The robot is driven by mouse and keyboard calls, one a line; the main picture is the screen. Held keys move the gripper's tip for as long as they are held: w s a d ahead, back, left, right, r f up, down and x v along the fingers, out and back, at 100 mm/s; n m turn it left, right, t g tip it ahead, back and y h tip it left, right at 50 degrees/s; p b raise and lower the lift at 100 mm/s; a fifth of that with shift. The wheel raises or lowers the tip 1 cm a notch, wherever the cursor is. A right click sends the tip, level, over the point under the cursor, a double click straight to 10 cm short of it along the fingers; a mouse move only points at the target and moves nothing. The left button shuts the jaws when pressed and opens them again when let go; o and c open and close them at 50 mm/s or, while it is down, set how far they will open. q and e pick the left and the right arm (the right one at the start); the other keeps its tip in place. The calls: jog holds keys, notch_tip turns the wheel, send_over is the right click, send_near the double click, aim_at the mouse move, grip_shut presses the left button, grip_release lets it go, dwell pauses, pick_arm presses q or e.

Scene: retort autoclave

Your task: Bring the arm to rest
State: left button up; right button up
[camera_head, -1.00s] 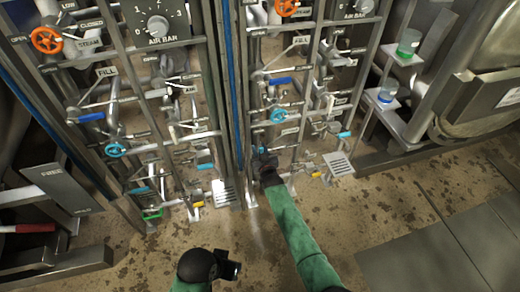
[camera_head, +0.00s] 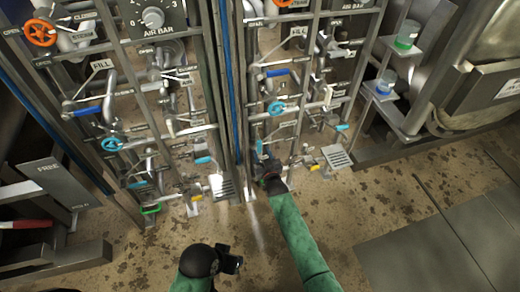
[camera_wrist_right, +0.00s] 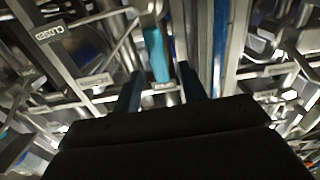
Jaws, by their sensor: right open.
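My right arm, in a green sleeve, reaches from the bottom right up to the foot of the right-hand pipe panel. Its dark gripper (camera_head: 264,160) is in front of the lower pipes, and its fingertips are hard to make out there. In the right wrist view the two dark fingers (camera_wrist_right: 160,88) stand apart. A cyan handle (camera_wrist_right: 157,54) shows in the gap between them, seemingly beyond the tips; I cannot tell whether they touch it. My left gripper (camera_head: 230,262) is low over the floor at the bottom centre, and its jaws are too small and dark to read.
The left panel carries an orange handwheel (camera_head: 40,33), a blue handwheel (camera_head: 111,144) and an air bar dial (camera_head: 152,17). Small grates (camera_head: 336,157) jut out low on the panels. Bottles stand on shelves (camera_head: 396,50) at the right. The floor (camera_head: 375,205) at the lower right is open.

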jog(key=shift+s+d, duration=0.15)
jog(key=shift+s, duration=0.25)
pick_arm(q)
jog(key=shift+d, duration=0.15)
jog(key=shift+w+d+r, duration=0.1)
jog(key=shift+r, duration=0.05)
